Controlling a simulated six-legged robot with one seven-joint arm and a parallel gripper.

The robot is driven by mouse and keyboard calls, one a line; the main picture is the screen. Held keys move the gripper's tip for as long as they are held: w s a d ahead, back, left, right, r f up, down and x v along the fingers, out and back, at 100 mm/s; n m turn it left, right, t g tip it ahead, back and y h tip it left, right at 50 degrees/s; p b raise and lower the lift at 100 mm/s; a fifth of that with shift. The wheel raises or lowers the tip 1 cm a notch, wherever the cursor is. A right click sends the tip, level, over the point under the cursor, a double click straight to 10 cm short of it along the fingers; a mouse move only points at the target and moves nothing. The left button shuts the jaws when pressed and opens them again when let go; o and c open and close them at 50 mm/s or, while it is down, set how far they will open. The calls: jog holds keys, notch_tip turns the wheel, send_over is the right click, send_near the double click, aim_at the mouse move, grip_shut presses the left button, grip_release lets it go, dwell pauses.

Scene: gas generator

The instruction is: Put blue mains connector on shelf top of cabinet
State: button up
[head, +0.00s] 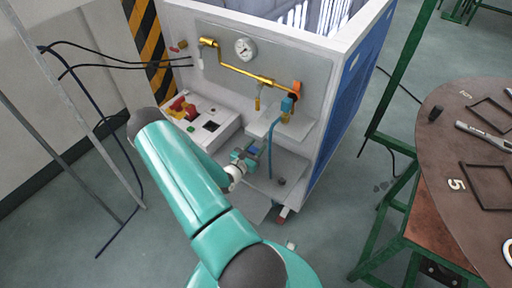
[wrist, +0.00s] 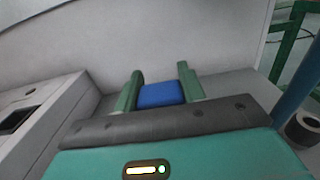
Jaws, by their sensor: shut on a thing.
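My gripper (head: 243,157) is at the lower open part of the white cabinet (head: 340,75), above its bottom ledge. In the wrist view my gripper (wrist: 160,76) has its two green fingers on either side of the blue mains connector (wrist: 161,94), shut on it. Only a blue face of the connector shows there; the rest is hidden by the gripper body. In the head view the connector (head: 253,150) is a small blue patch at the fingers. A small light shelf (head: 299,130) juts from the cabinet panel, above and right of my gripper.
A brass pipe (head: 245,72) with a gauge (head: 246,48) and an orange-and-blue fitting (head: 290,98) stands above the shelf. A blue hose (head: 271,145) hangs right of my gripper. A control box (head: 205,125) is at left. A round table (head: 470,130) stands at right.

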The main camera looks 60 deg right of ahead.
jog(key=o, duration=1.1)
jog(key=shift+f, duration=0.1)
jog(key=shift+a, duration=0.15)
jog(key=w+a, duration=0.2)
jog(key=a, duration=1)
jog(key=w+a+r+m+g+y, duration=0.2)
jog(key=a+r+m+y, duration=0.3)
jog(key=r, duration=0.4)
jog(key=w+a+r+m+g+y, duration=0.2)
jog(key=a+r+m+y, duration=0.1)
jog(key=a+r+m, duration=0.55)
jog(key=a+r+m+t+y, duration=0.1)
jog(key=a+r+t+y, duration=0.2)
jog(key=a+r, duration=0.4)
jog(key=s+a+r+t+y, duration=0.1)
jog(key=a+r+t+y, duration=0.2)
jog(key=a+r+t, duration=0.2)
jog(key=a+r+m+t+y, duration=0.1)
jog(key=a+r+t+y, duration=0.2)
jog(key=a+r, duration=0.7)
jog(key=shift+s+a+r+m+t+y, duration=0.2)
jog(key=shift+a+t, duration=0.15)
jog(key=shift+a, duration=0.2)
jog(key=shift+s+a+r+m+t+y, duration=0.1)
jog(key=shift+a+m+t+y, duration=0.1)
jog(key=shift+a+t, duration=0.25)
